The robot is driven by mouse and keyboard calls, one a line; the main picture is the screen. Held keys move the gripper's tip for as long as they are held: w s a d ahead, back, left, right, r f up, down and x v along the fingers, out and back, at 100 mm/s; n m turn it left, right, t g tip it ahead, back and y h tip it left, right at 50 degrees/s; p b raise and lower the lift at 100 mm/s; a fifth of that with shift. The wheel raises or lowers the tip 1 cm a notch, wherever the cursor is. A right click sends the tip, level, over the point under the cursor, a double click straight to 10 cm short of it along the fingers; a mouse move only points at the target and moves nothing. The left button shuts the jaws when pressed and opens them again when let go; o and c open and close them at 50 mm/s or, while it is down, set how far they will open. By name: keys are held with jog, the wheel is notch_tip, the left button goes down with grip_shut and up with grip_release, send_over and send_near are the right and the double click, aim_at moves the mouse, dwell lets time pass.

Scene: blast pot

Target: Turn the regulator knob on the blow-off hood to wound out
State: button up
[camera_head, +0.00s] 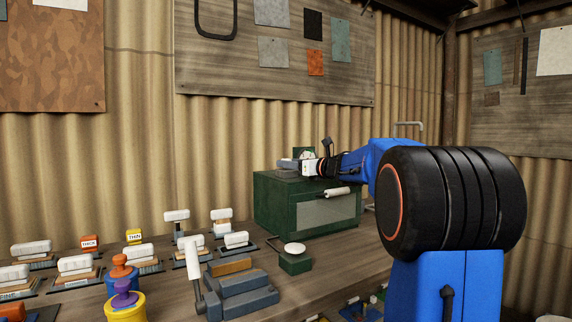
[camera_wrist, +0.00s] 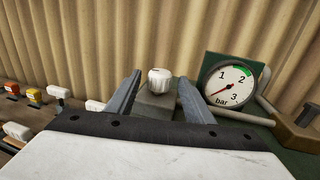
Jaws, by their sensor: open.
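The regulator knob (camera_wrist: 159,80) is white and ribbed, on a grey block (camera_wrist: 156,105) on top of the green blow-off hood (camera_head: 275,205). In the wrist view it shows between the two grey fingers of my gripper (camera_wrist: 160,76), with a gap on each side. My gripper (camera_head: 291,165) is open over the hood's top in the head view, where the knob is hard to make out. Whether the fingers are down at knob height is hard to tell. A round gauge (camera_wrist: 228,83) marked in bar stands right of the knob, its red needle pointing lower left.
The hood has a pale window and a white front handle (camera_head: 337,192). A white-topped green button box (camera_head: 294,262) stands before it. A corrugated wall (camera_head: 140,160) is close behind.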

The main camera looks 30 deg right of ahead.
jog(key=shift+x, duration=1.35)
jog(key=c, duration=1.1)
jog(key=shift+o, duration=0.2)
